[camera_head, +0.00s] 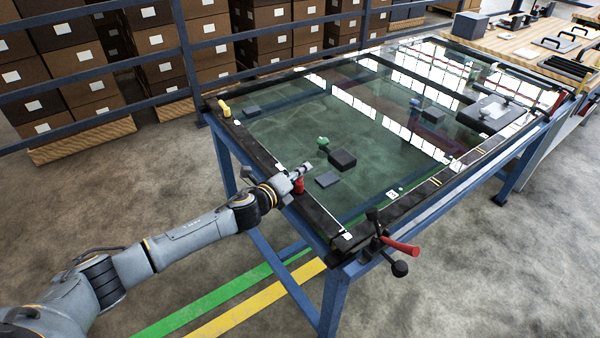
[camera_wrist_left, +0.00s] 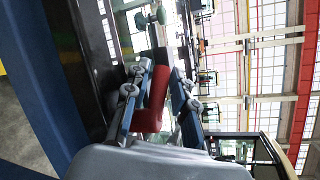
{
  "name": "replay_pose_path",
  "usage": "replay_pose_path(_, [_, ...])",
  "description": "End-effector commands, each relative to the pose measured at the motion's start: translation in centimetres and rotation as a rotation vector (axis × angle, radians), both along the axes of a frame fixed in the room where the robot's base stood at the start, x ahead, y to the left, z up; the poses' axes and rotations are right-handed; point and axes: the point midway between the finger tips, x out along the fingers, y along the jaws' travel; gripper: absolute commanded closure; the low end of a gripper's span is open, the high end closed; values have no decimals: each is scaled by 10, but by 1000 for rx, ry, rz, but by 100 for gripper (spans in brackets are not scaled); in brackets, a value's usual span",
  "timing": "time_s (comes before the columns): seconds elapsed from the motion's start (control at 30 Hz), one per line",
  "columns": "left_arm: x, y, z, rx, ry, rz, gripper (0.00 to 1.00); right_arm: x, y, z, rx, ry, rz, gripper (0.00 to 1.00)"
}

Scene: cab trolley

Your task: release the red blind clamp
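A red clamp (camera_head: 298,185) stands on the dark near-left rail of the glass-topped table. My left gripper (camera_head: 302,170) is right at it, its fingers reaching over the rail from the left. In the left wrist view the red clamp part (camera_wrist_left: 154,95) lies between the two fingers of the gripper (camera_wrist_left: 160,75). The fingers come close to it on both sides; whether they press on it is not clear. Another red lever (camera_head: 402,247) with black knobs sits at the near corner. My right gripper is not in view.
The glass table (camera_head: 285,125) carries several dark blocks, a green knob (camera_head: 323,142) and a grey device (camera_head: 492,113). A yellow clamp (camera_head: 224,108) is on the far-left rail. Shelves of boxes (camera_head: 180,40) stand behind blue rails. The floor at left is clear.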

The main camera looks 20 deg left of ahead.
Motion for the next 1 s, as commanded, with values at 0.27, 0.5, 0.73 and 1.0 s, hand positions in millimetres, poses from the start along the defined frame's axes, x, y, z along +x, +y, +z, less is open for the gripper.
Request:
replay_pose_path(0.27, [2,-1,-1,-1,1,-1,75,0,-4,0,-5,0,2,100])
replay_pose_path(0.5, [2,-1,-1,-1,1,1,100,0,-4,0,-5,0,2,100])
replay_pose_path(0.73, [1,0,-1,-3,2,18,100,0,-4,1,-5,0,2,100])
replay_pose_path(1.0, [-1,3,-1,-6,4,144,100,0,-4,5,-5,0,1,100])
